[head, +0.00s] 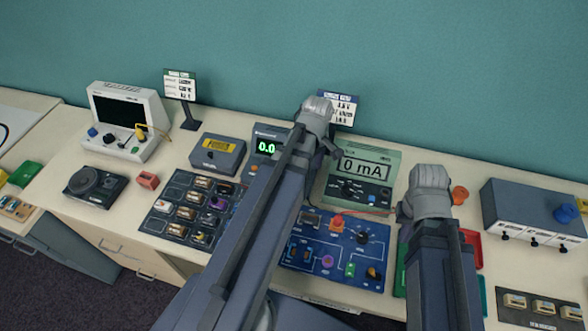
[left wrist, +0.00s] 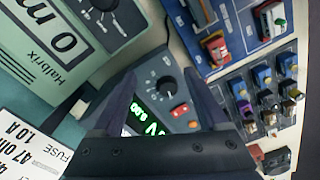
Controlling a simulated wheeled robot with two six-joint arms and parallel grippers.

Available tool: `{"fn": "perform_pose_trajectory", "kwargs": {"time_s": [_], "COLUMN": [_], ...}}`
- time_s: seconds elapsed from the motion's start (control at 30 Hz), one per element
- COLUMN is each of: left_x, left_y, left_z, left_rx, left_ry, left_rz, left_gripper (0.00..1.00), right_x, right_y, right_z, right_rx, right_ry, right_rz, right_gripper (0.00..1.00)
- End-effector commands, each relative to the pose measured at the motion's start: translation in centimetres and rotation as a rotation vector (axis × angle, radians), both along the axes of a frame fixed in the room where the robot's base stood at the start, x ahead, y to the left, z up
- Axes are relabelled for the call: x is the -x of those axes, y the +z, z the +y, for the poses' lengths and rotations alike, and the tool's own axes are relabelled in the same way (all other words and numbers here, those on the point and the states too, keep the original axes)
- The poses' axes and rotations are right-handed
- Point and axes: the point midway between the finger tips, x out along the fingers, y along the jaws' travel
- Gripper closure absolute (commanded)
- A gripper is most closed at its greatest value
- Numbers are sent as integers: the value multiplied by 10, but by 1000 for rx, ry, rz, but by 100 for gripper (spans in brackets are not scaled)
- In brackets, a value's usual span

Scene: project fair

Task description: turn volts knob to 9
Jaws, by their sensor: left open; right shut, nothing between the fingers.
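The power supply (head: 266,134) shows a green 0.0 display in the head view; my left arm hides most of its front. In the left wrist view the power supply (left wrist: 150,70) has a dark round knob (left wrist: 167,87) with a white pointer and dial marks, beside the green display (left wrist: 140,121). My left gripper (left wrist: 161,76) is open, with a finger on each side of the knob in that view; I cannot tell whether they touch it. My right gripper (head: 405,213) is shut and empty, away to the right in the head view.
A green meter reading 0 mA (head: 361,166) stands right of the supply, and a grey box with a yellow label (head: 217,152) stands left. A blue circuit board (head: 325,262) and a dark component tray (head: 165,208) lie in front. A sign (head: 345,105) stands behind.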

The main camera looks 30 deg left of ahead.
Motion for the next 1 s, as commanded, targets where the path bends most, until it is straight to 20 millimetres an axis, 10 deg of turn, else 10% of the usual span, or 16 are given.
{"fn": "perform_pose_trajectory", "kwargs": {"time_s": [0.3, 1.0], "left_x": [-4, -4], "left_y": [9, -40], "left_z": [62, 63], "left_rx": [15, 15], "left_ry": [468, 479], "left_rz": [-20, -20], "left_gripper": [24, 24], "right_x": [0, 0], "right_y": [9, -40], "right_z": [0, 0], "right_rx": [0, 0], "right_ry": [0, -1], "right_rz": [0, 0], "right_gripper": [100, 100]}}
